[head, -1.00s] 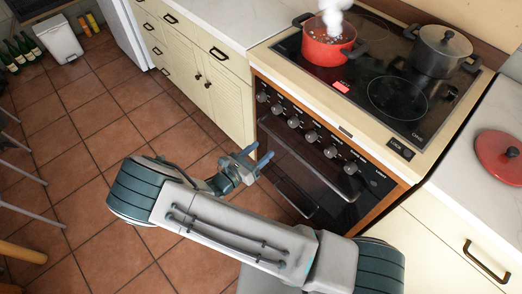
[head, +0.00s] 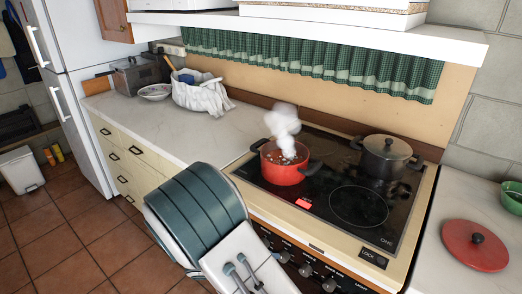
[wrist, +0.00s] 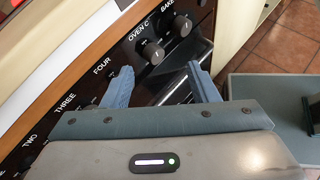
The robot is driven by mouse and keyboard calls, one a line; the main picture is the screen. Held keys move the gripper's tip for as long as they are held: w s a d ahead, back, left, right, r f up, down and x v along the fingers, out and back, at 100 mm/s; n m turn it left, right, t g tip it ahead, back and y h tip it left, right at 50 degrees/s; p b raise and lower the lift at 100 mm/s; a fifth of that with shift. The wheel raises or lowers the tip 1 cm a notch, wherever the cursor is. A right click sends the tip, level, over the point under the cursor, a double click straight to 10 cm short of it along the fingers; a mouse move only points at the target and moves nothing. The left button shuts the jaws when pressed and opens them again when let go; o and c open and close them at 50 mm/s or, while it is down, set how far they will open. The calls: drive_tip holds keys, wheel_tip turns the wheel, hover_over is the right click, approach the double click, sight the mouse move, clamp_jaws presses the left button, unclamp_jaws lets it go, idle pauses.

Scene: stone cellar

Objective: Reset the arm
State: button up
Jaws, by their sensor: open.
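My gripper (wrist: 158,88) shows in the wrist view with its two blue fingers apart and nothing between them. It is in front of the stove's control panel, close to the oven knobs (wrist: 152,50). In the head view my arm rises in front of the stove's left front corner, and my gripper is hidden there.
A steaming red pot (head: 284,165) and a lidded dark pot (head: 386,158) stand on the black cooktop (head: 330,186). A red lid (head: 475,246) lies on the right counter. A basket (head: 200,94) stands on the left counter (head: 150,118). Tiled floor (head: 60,245) is open at left.

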drive_tip(key=s+d+r+m+y, duration=0.5)
drive_tip(key=s+d+r+m, duration=0.1)
drive_tip(key=r+m, duration=0.3)
drive_tip(key=s+d+r+m+y, duration=0.5)
drive_tip(key=s+r+m+y, duration=0.1)
drive_tip(key=r+m, duration=0.4)
drive_tip(key=shift+d+r+g+y, duration=0.15)
drive_tip(key=shift+d+g+y, duration=0.15)
drive_tip(key=shift+d, duration=0.1)
